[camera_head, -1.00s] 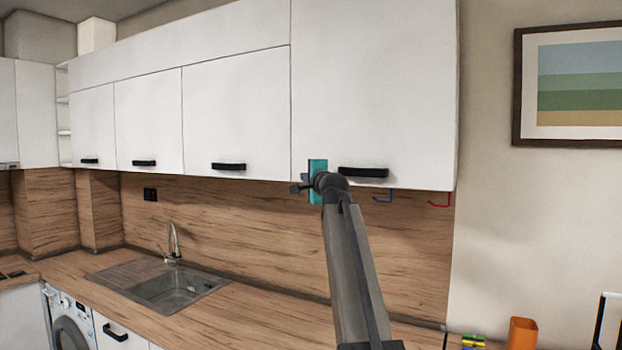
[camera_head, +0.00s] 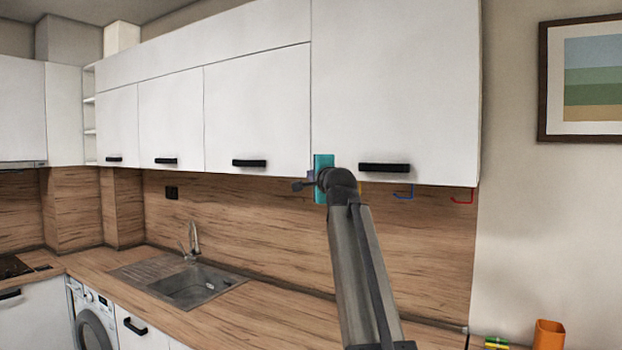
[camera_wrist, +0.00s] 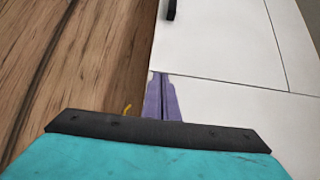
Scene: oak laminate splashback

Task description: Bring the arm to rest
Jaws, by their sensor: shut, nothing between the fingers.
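My arm reaches up from the bottom of the head view, and its end is in front of the white wall cabinets. My gripper (camera_head: 305,183) is small there, partly hidden by my own wrist, beside a teal part of my arm's end. In the wrist view my gripper's purple fingers (camera_wrist: 158,76) lie together, shut, with nothing between them. The teal and black parts at the bottom of that view are mine. I cannot tell how far the fingers are from the cabinet front.
White wall cabinets (camera_head: 257,110) hang over the wood splashback (camera_head: 265,220). A blue hook (camera_head: 404,194) and a red hook (camera_head: 463,198) hang below them. Below are the worktop (camera_head: 265,312) and sink (camera_head: 190,287). An orange container (camera_head: 549,334) stands at lower right, beneath a framed picture (camera_head: 590,80).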

